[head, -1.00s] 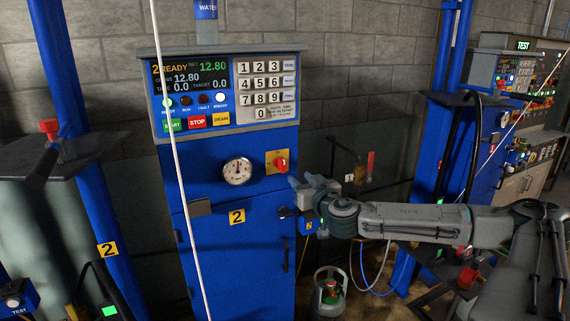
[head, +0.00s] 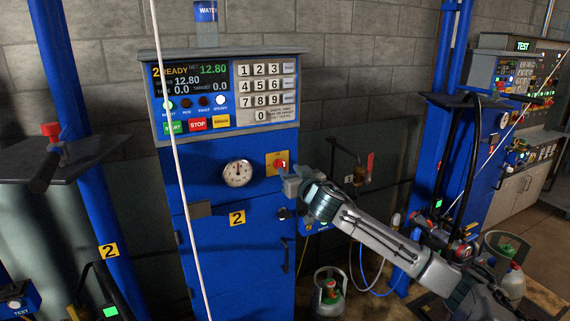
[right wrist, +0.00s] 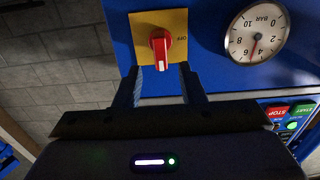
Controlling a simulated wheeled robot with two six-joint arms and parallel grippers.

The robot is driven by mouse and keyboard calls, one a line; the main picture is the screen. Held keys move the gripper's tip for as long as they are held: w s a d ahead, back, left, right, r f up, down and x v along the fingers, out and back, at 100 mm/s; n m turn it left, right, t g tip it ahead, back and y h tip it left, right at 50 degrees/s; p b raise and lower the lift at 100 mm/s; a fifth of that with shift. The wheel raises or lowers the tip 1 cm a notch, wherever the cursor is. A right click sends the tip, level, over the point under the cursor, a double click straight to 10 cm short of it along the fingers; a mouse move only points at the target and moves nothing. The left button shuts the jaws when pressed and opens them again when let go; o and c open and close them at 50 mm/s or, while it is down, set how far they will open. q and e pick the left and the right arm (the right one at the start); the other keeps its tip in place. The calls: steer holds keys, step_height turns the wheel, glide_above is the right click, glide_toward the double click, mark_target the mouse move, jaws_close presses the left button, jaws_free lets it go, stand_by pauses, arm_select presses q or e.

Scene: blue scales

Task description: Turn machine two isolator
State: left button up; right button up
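Machine two is the blue cabinet (head: 240,270) with a yellow "2" label, in the middle of the head view. Its isolator is a red knob (head: 281,166) on a yellow plate, right of the pressure gauge (head: 238,173). The isolator (right wrist: 160,48) also shows in the right wrist view, upside down, beside the word OFF. My right gripper (head: 290,185) is just below the knob in the head view. In the right wrist view my right gripper (right wrist: 160,76) is open, its two fingers apart on either side of the knob's near end. I cannot tell whether they touch it. My left gripper is not in view.
A keypad and display panel (head: 224,95) sits above the gauge. A white cord (head: 177,170) hangs in front of the cabinet's left side. A gas cylinder (head: 329,293) stands on the floor at right. Another blue machine (head: 460,150) stands farther right.

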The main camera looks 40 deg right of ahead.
mark_target(284, 166)
steer(key=shift+p+x, duration=0.8)
steer(key=shift+x, duration=1.2)
steer(key=shift+c, duration=0.5)
jaws_close()
